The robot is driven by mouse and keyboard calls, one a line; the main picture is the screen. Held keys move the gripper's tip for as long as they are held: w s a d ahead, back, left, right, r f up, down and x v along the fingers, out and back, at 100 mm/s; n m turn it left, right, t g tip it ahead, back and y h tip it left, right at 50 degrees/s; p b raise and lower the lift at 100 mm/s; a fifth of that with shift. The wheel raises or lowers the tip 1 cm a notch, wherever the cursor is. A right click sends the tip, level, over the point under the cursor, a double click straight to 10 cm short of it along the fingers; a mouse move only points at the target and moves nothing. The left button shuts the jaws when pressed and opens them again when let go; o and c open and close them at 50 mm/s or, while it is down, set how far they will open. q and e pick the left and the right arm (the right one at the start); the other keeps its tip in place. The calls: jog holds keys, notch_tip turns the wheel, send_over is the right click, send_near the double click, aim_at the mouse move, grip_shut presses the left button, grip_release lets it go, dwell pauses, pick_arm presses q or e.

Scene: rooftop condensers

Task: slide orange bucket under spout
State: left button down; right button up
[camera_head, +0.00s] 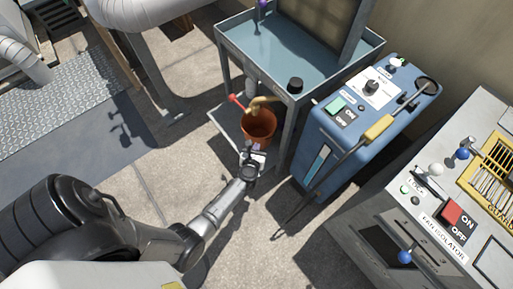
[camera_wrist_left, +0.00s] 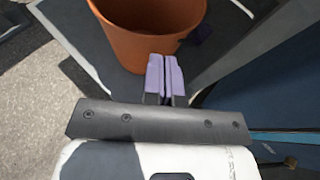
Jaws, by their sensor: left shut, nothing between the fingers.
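The orange bucket (camera_head: 259,126) stands upright on the low shelf of a grey metal stand in the head view. A brass spout (camera_head: 262,103) with a red lever (camera_head: 238,102) sits at the bucket's back rim and overlaps its opening in the picture. My left gripper (camera_head: 255,152) is at the near side of the bucket, with its fingers shut and empty. In the left wrist view the purple finger pads (camera_wrist_left: 164,77) are pressed together in front of the bucket wall (camera_wrist_left: 145,45). I cannot tell whether they touch it. My right gripper is not in view.
The stand's tray (camera_head: 290,45) is above the shelf, with one leg (camera_head: 285,135) right of the bucket. A blue machine (camera_head: 345,135) with a yellow-gripped handle stands close on the right. A grey isolator cabinet (camera_head: 440,235) is further right. Bare floor lies left of the shelf.

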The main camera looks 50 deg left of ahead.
pick_arm(q)
jog(key=s+f+p+v, duration=0.1)
jog(key=f+p+v, duration=0.1)
jog(key=v, duration=0.9)
jog(key=shift+s+d+f, duration=0.25)
jog(key=shift+d, duration=0.2)
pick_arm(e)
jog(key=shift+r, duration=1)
pick_arm(q)
jog(key=shift+w+r, duration=0.1)
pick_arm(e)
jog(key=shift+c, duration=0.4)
